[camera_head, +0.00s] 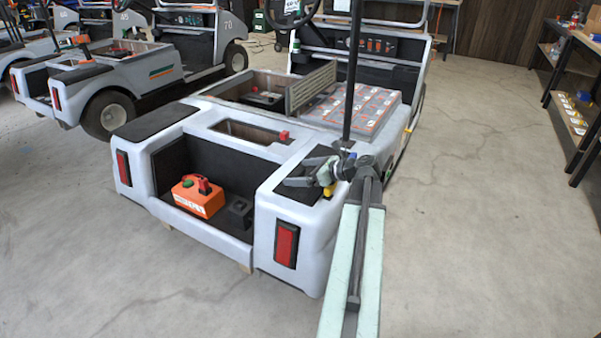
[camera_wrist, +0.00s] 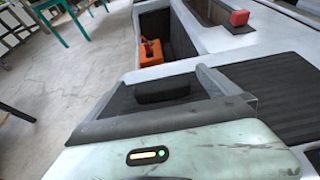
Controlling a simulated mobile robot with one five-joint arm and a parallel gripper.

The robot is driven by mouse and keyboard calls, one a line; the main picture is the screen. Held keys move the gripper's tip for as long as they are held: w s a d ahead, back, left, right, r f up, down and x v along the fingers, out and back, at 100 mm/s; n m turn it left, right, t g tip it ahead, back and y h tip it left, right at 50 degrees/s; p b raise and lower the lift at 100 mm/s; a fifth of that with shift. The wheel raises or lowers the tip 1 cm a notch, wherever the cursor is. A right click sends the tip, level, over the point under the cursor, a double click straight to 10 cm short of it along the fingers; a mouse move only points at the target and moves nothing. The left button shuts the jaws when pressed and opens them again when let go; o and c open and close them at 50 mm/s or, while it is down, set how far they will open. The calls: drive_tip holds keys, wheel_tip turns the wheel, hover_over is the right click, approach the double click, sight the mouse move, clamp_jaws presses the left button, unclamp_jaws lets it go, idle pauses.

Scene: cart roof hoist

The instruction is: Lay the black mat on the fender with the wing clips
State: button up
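The grey cart has a black mat (camera_head: 156,121) on its left rear fender. The right rear fender (camera_head: 268,208) has dark matting on top, partly hidden by my gripper (camera_head: 322,172), which is over it. In the wrist view my gripper (camera_wrist: 165,92) has its two grey fingers wide apart. A dark block shows between them; I cannot tell whether it is mat or part of my gripper. A flat black mat (camera_wrist: 285,92) lies on the grey body just right of the fingers. A small yellow part (camera_head: 329,190) shows beside my gripper; I cannot tell whether it is a clip.
An orange box (camera_head: 197,196) and a dark block (camera_head: 238,212) sit in the cart's rear well. A red knob (camera_head: 284,135) stands on the deck. A thin black post (camera_head: 351,75) rises beside my gripper. Shelves (camera_head: 575,105) stand at right; the floor between is clear.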

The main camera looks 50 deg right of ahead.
drive_tip(key=shift+s+a+f, duration=0.15)
drive_tip(key=p+v, duration=0.2)
drive_tip(key=v, duration=0.1)
drive_tip(key=p+v, duration=0.2)
drive_tip(key=v, duration=0.2)
drive_tip(key=r+p+v, duration=0.1)
drive_tip(key=p+v, duration=0.1)
drive_tip(key=v, duration=0.2)
drive_tip(key=shift+r, duration=0.15)
drive_tip(key=shift+s+d, duration=0.25)
drive_tip(key=shift+s, duration=0.1)
